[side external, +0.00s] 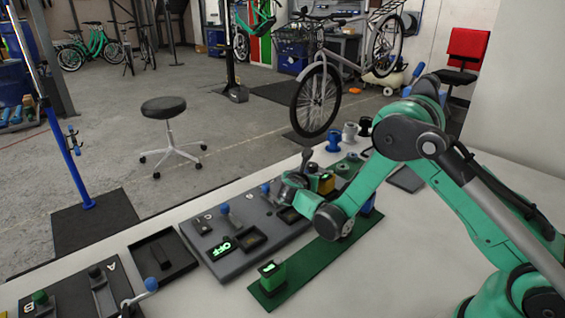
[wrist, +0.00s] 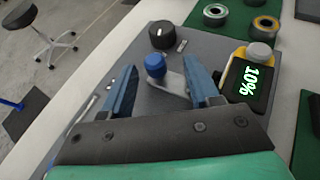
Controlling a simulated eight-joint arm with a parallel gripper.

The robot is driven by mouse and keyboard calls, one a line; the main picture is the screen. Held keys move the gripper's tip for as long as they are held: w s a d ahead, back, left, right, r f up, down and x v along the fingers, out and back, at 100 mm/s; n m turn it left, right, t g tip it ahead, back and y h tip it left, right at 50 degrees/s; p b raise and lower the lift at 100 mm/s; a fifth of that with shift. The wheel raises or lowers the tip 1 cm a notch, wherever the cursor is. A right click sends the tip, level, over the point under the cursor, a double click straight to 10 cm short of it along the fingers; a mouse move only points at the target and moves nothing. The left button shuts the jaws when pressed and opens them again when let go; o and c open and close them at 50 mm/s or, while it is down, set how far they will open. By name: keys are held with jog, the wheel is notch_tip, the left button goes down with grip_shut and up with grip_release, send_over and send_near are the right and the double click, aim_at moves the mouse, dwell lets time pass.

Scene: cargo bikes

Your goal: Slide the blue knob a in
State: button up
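A blue knob (wrist: 155,65) on a light grey stem stands on the grey panel (wrist: 95,75) in the wrist view. My gripper (wrist: 160,75) is open, one blue finger on each side of this knob, with visible gaps; I cannot tell if the knob is at fingertip depth. In the side view my gripper (side external: 293,190) is over the far right part of the panel and hides part of it. I cannot read which is marked a.
A black dial (wrist: 162,34) is beyond the knob. A yellow-edged unit reading 10% (wrist: 248,80) is close to the right finger. A green strip (side external: 325,255) with a green block (side external: 270,276) lies in front. Several spools (side external: 349,132) stand at the back.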

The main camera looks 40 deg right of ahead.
jog(key=shift+a, duration=0.1)
jog(key=shift+v, duration=2.8)
jog(key=shift+s+r+m, duration=0.1)
jog(key=shift+r+m, duration=0.3)
jog(key=shift+m, duration=0.1)
jog(key=r+m+y, duration=0.1)
jog(key=s+r+m+y, duration=0.1)
jog(key=m, duration=0.1)
jog(key=r+m, duration=0.1)
jog(key=m, duration=0.1)
jog(key=shift+s+a+r+g+y, duration=0.25)
jog(key=shift+s+a+g+y, duration=0.05)
jog(key=shift+s+y, duration=0.1)
jog(key=s+a+r+m+y, duration=0.2)
jog(key=s+m, duration=0.4)
jog(key=m, duration=0.3)
jog(key=s+a+r+m+y, duration=0.2)
jog(key=s+a+m+y, duration=0.2)
jog(key=m, duration=0.5)
jog(key=s+y, duration=0.2)
jog(key=s, duration=0.1)
jog(key=shift+a+r+m, duration=0.3)
jog(key=shift+m, duration=0.1)
